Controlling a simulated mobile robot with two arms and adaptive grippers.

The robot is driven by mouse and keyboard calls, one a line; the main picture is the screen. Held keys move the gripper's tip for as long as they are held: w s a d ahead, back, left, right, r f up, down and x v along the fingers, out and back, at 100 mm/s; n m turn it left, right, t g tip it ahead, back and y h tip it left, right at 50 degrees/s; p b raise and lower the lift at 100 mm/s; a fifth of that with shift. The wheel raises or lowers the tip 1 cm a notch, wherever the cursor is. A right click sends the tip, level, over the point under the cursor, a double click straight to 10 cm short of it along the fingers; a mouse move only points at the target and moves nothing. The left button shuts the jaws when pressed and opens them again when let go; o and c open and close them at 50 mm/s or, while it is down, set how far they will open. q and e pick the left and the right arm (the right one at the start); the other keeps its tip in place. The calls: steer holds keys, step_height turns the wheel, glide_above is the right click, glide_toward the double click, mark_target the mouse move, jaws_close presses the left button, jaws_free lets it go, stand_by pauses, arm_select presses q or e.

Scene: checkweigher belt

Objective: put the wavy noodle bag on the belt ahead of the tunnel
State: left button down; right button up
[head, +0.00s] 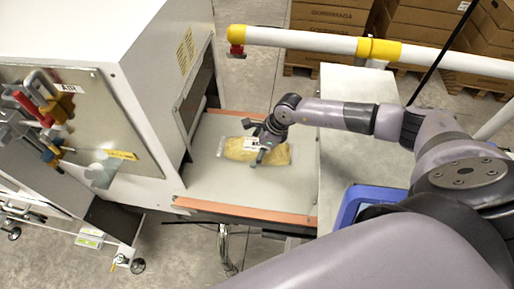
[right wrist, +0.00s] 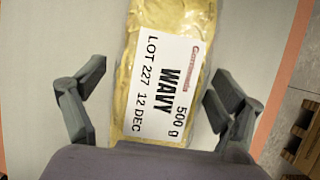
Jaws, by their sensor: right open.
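The wavy noodle bag (head: 240,150) is a clear bag with yellow contents, lying flat on the grey belt (head: 215,185) in front of the tunnel opening (head: 197,95). In the right wrist view the bag (right wrist: 122,75) shows a white label reading WAVY, 500 g. My right gripper (head: 262,150) is over the bag in the head view. In the right wrist view my right gripper (right wrist: 158,100) is open, with one finger on each side of the bag and gaps between fingers and bag. My left gripper is not in view.
The white tunnel housing (head: 85,35) stands left of the belt, with clamps (head: 45,110) on its side panel. Orange rails (head: 245,211) edge the belt. A blue crate (head: 349,205) sits at the right. A white and yellow guard rail (head: 300,40) and stacked cartons (head: 335,17) are behind.

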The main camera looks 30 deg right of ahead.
steer(key=shift+r, duration=0.1)
steer(key=b+v, duration=0.4)
steer(key=v, duration=0.6)
steer(key=shift+s+d+r, duration=0.1)
steer(key=shift+d+r, duration=0.05)
steer(key=shift+r, duration=0.2)
steer(key=shift+s+d+r, duration=0.15)
steer(key=shift+s+r, duration=0.05)
steer(key=shift+r, duration=0.4)
